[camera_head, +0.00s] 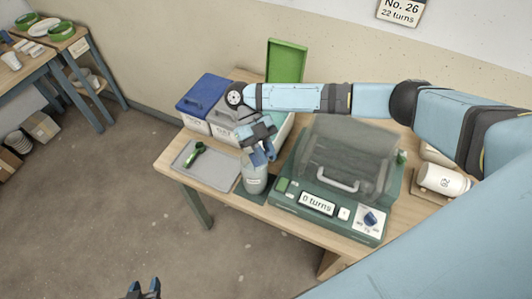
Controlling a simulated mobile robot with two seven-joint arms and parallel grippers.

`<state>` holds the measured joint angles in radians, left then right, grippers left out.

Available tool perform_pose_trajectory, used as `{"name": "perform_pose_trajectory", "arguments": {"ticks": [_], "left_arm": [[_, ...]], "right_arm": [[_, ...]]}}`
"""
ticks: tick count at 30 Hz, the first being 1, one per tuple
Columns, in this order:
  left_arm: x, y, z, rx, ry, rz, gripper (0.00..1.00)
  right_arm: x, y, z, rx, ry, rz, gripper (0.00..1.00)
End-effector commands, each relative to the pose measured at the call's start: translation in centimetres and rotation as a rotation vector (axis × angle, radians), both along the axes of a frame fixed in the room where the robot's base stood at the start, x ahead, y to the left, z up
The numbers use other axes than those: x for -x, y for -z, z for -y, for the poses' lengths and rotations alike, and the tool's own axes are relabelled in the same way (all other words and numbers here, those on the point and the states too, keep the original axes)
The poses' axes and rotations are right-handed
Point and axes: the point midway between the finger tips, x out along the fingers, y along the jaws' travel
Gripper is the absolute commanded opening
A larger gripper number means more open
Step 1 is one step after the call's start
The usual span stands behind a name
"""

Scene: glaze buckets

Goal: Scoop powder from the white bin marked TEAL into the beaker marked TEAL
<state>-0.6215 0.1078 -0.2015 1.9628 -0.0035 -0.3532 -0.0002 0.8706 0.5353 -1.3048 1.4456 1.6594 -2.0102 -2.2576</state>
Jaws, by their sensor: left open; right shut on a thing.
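A grey, labelled beaker (255,183) stands on a dark green mat at the table's front; its label is too small to read. My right gripper (262,158) reaches down over it and is shut on its upper part. A green-handled scoop (194,155) lies on a grey tray (215,177) left of the beaker. Behind are a white bin with a blue lid (205,91), a bin with a grey lid (222,116) and a bin whose green lid (286,62) stands open, partly hidden by my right arm. No TEAL mark is legible. My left gripper (144,289) is open and empty, low at the bottom edge, away from the table.
A green machine with a clear cover (350,150) stands right of the beaker, its display (317,203) reading "0 turns". White jars (442,180) lie or stand at the right. A wall sign (401,10) reads "No. 26, 22 turns". A side table (70,48) is far left; the floor between is clear.

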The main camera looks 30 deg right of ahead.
Motion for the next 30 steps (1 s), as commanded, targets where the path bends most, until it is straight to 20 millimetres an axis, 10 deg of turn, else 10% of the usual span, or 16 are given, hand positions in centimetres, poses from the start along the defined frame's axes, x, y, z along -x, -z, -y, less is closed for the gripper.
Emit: {"name": "perform_pose_trajectory", "arguments": {"ticks": [30], "left_arm": [[0.1,0.1,0.0,0.0,0.001,-0.003,0.43]], "right_arm": [[-2.5,-1.7,-0.3,0.027,-0.002,-0.288,0.0]]}}
